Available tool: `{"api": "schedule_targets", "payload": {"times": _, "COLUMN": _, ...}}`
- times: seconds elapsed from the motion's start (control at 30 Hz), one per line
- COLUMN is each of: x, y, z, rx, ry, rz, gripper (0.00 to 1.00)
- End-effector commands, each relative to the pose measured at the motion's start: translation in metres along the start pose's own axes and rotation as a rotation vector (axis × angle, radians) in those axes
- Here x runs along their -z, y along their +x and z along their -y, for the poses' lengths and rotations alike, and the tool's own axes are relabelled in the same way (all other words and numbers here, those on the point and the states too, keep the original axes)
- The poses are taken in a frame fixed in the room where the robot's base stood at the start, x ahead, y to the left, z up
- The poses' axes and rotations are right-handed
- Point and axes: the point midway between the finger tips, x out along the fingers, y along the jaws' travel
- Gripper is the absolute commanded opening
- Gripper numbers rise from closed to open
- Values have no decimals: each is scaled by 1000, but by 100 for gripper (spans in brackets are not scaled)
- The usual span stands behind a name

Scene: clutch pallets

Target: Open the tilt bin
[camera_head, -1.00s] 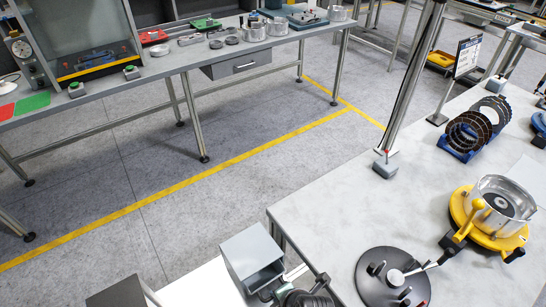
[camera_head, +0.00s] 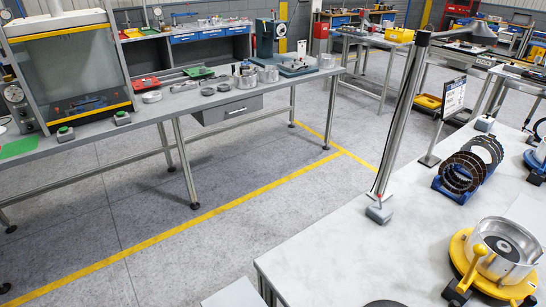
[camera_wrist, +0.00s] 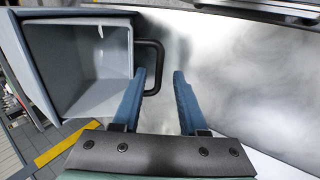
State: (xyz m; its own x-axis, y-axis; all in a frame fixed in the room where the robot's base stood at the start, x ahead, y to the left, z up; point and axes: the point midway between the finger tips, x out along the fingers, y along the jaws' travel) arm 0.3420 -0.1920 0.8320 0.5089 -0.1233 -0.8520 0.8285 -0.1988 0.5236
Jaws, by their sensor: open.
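The tilt bin is a grey box in the wrist view, at the upper left, with its hollow inside (camera_wrist: 100,75) facing the camera. Its black loop handle (camera_wrist: 160,65) juts from its right side. My gripper (camera_wrist: 160,75) is open, its two blue fingers pointing toward the handle. The left fingertip overlaps the handle in the picture, and the handle's outer bar appears in the gap between the fingers. I cannot tell whether they touch. In the head view only a grey corner, probably the bin's top (camera_head: 235,294), shows at the bottom edge, and my gripper is out of sight.
A pale worktop (camera_head: 340,255) fills the right, holding a yellow clutch fixture (camera_head: 470,250) and a blue rack of discs (camera_head: 455,190). A long grey bench (camera_head: 180,100) stands at the left. Grey floor with yellow lines lies open between them.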

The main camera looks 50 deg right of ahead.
Motion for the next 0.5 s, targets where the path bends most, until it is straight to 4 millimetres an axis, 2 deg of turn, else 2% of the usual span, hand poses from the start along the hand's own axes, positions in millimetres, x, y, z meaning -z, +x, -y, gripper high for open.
{"api": "schedule_targets", "payload": {"times": 0.27, "x": 0, "y": -6, "z": 0, "rx": 0, "ry": 0, "rz": -1, "gripper": 42}}
{"api": "schedule_targets", "payload": {"times": 0.37, "x": 0, "y": -16, "z": 0, "rx": 0, "ry": -1, "rz": -1, "gripper": 42}}
{"api": "schedule_targets", "payload": {"times": 0.5, "x": 0, "y": -39, "z": 0, "rx": 0, "ry": -1, "rz": -1, "gripper": 42}}
